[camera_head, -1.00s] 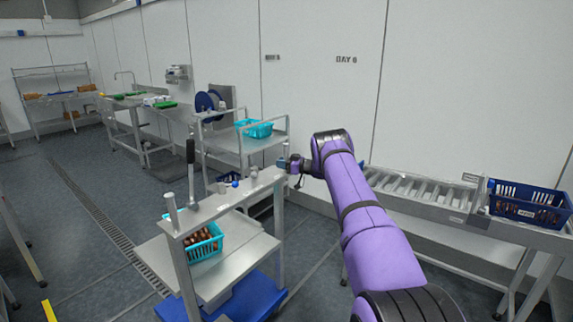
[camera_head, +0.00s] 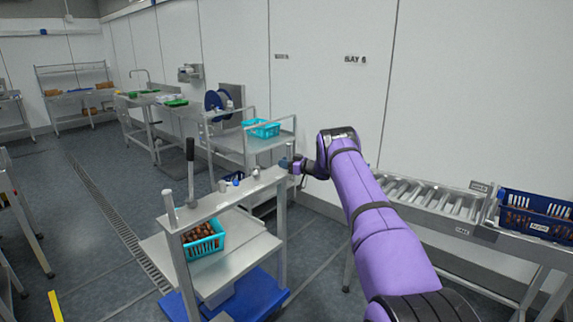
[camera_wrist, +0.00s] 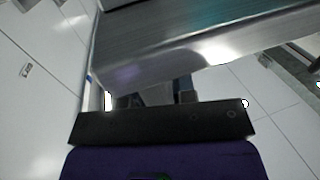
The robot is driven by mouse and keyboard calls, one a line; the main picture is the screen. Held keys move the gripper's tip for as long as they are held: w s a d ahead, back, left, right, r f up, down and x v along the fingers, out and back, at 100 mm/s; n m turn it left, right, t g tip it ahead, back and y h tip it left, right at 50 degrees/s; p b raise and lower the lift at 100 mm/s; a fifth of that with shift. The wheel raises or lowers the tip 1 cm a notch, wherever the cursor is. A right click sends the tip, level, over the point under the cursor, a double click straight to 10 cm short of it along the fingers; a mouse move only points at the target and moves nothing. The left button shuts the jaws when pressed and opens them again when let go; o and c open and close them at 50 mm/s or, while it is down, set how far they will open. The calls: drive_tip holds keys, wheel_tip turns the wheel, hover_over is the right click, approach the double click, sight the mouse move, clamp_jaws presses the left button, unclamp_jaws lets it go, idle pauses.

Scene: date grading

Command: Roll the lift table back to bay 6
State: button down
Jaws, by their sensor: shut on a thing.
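The lift table (camera_head: 257,247) is a steel frame with a blue base and a raised cross bar, standing left of my arm. A turquoise basket of dates (camera_head: 205,241) sits on its platform under the bar. My gripper (camera_head: 291,166) is shut at the right end of the cross bar. In the wrist view the steel bar (camera_wrist: 190,50) fills the top, and my fingers (camera_wrist: 150,97) meet its near edge, partly hidden. The BAY 6 sign (camera_head: 355,59) is on the wall behind, right of the table.
A steel cart with a turquoise basket (camera_head: 262,129) stands just behind the lift table. A roller conveyor (camera_head: 430,199) with a blue crate (camera_head: 538,215) runs along the right. A floor drain (camera_head: 110,215) crosses the open floor at left. A yellow floor strip (camera_head: 56,307) lies front left.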

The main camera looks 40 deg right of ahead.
drive_tip(key=c, duration=0.9)
unclamp_jaws()
drive_tip(key=shift+o, duration=0.2)
drive_tip(key=shift+s, duration=0.1)
drive_tip(key=v, duration=1)
drive_tip(key=shift+s+d, duration=0.15)
drive_tip(key=shift+s, duration=0.15)
